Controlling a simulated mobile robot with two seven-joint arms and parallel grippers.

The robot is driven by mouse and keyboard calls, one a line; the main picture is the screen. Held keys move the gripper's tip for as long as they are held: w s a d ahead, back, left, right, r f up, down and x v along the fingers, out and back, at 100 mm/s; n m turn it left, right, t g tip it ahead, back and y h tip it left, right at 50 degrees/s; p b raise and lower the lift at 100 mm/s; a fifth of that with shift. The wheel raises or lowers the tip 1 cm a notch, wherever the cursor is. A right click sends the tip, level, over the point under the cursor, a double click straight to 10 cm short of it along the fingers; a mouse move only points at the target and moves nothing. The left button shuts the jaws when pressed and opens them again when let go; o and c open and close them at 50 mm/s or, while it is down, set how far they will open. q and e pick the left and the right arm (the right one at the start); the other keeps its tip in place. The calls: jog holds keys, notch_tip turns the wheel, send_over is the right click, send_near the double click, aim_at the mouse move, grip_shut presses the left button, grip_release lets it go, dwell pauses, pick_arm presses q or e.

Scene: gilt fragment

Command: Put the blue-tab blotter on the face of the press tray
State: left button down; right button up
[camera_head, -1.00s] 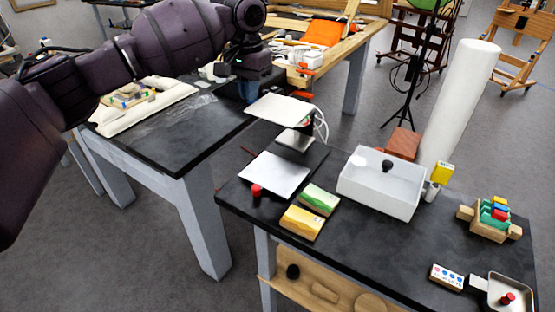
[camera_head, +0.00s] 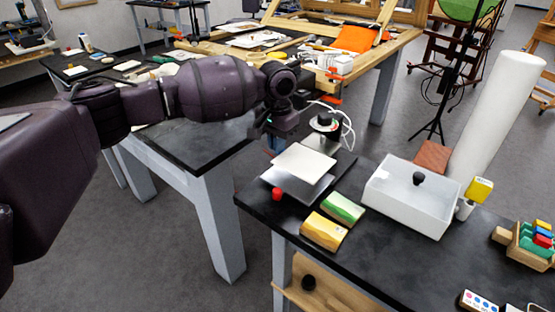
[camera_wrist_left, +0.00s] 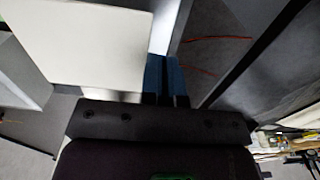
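The blotter (camera_head: 303,159) is a thin pale sheet. It hovers over the press tray (camera_head: 290,183), a light flat plate at the table's left end, and covers much of it. A gap shows between the two. My left gripper (camera_head: 275,143) is at the sheet's far left side, fingers pointing down. In the left wrist view its blue fingers (camera_wrist_left: 166,80) are close together at the edge of the pale sheet (camera_wrist_left: 85,42), apparently shut on it. The blue tab cannot be made out apart from the fingers. My right gripper is not in view.
A red knob (camera_head: 277,194) stands at the tray's front left. Green (camera_head: 343,207) and yellow (camera_head: 325,231) packs lie to its right, then a white bin (camera_head: 410,198). A black-topped device (camera_head: 324,124) with white cables stands behind. Another dark table (camera_head: 190,143) is left.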

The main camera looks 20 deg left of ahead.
aim_at(277, 169)
pick_arm(q)
notch_tip(277, 169, down, 5)
jog(key=shift+f+b, duration=0.1)
jog(key=shift+b, duration=0.4)
jog(key=shift+f, duration=0.2)
jog(key=shift+r, duration=0.1)
jog(key=c, duration=1.3)
grip_release()
jog(key=shift+c, duration=0.2)
